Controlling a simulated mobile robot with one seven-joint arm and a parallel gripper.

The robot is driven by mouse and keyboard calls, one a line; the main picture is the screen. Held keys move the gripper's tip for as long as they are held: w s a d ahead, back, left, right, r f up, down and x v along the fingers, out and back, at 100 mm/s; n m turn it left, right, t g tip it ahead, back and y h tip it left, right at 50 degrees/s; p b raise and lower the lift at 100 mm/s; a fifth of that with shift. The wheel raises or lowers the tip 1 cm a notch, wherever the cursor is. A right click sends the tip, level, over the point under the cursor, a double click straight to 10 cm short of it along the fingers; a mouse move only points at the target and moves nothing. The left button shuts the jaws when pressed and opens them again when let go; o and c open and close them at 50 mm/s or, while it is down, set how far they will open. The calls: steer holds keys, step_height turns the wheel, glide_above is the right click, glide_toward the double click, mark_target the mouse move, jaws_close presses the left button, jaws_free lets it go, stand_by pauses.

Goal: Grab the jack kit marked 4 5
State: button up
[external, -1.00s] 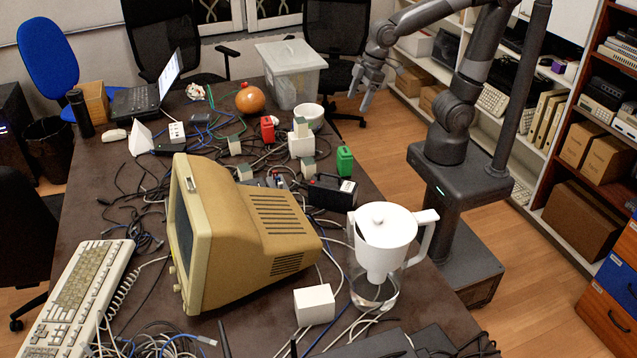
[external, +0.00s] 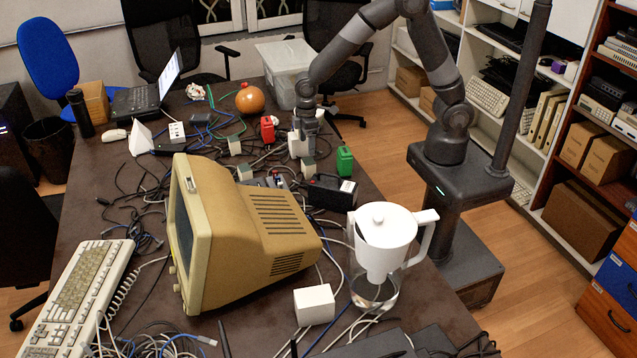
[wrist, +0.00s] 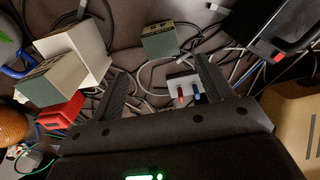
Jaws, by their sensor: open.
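Several small grey-green jack kits stand among the cables on the table. One (wrist: 160,41) lies just beyond my fingertips in the wrist view; it also shows in the external view (external: 308,168). Another (wrist: 50,82) is beside a white box (wrist: 85,45), left of my fingers. Two more jack kits, one behind (external: 235,146) and one nearer the monitor (external: 245,173), show in the external view. My gripper (wrist: 160,68) is open and empty, pointing down over this cluster.
A white socket piece with red and blue plugs (wrist: 184,92) shows between my fingers. A black box (external: 332,191), a green container (external: 345,160), a red container (external: 267,129) and the old monitor (external: 240,235) surround the cluster. Loose cables cover the table.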

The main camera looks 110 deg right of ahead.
mark_target(308, 161)
step_height(308, 161, down, 11)
steer(key=shift+s+a+r, duration=0.1)
steer(key=shift+s, duration=0.05)
stand_by(0.4)
steer(key=shift+c, duration=0.2)
steer(key=c, duration=1.1)
